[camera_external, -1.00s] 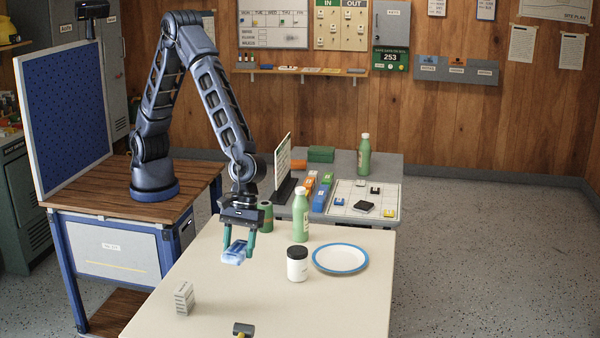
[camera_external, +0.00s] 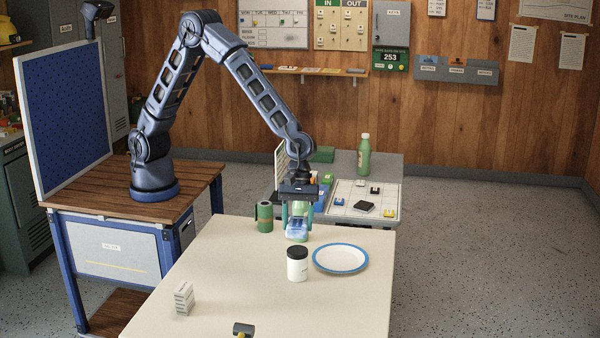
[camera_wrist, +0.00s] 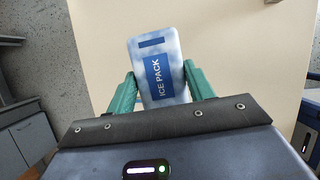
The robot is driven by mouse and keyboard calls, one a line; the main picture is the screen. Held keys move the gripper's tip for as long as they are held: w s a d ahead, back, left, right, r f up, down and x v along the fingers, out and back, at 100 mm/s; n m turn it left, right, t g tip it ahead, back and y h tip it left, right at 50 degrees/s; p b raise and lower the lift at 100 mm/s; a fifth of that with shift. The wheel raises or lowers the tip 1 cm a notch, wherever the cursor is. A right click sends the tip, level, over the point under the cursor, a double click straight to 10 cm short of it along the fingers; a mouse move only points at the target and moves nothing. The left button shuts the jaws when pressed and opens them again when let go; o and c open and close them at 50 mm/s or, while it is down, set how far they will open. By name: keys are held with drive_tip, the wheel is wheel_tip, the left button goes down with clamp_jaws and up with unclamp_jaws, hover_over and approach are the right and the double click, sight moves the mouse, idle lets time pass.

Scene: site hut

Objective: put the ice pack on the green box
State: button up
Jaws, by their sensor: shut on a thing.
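My gripper (camera_external: 297,216) is shut on the ice pack (camera_external: 296,232), a small pale blue and white pack. It holds the pack above the far part of the cream table. In the wrist view the ice pack (camera_wrist: 159,95), with its blue label, sits between the teal fingers of my gripper (camera_wrist: 160,88). The green box (camera_external: 321,154) lies at the back of the grey table, up and to the right of my gripper. The green box cannot be made out in the wrist view.
A dark green can (camera_external: 265,216), white jar (camera_external: 297,264) and blue-rimmed plate (camera_external: 341,258) are nearby. Another bottle (camera_external: 364,157) stands right of the green box. The cream table's middle (camera_external: 225,275) is clear.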

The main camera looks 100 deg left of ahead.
drive_tip(key=w+a+n+t, duration=0.1)
drive_tip(key=w+a, duration=0.4)
drive_tip(key=a, duration=0.4)
drive_tip(key=w+a+r+n, duration=0.15)
drive_tip(key=w+a, duration=0.25)
drive_tip(key=a, duration=0.5)
drive_tip(key=w+a+n+t, duration=0.1)
drive_tip(key=w+a+n, duration=0.1)
drive_tip(key=w+a, duration=0.5)
drive_tip(key=a+r+n+t+y, duration=0.15)
drive_tip(key=a+n, duration=0.35)
drive_tip(key=a, duration=2.9)
wheel_tip(320, 180, up, 2)
drive_tip(key=n+y, duration=0.3)
drive_tip(key=n, duration=0.4)
hover_over(323, 149)
drive_tip(key=s, duration=0.1)
drive_tip(key=shift+t, duration=0.35)
drive_tip(key=f, duration=1.9)
drive_tip(key=shift+s+a+f, duration=0.2)
drive_tip(key=shift+a+f, duration=0.2)
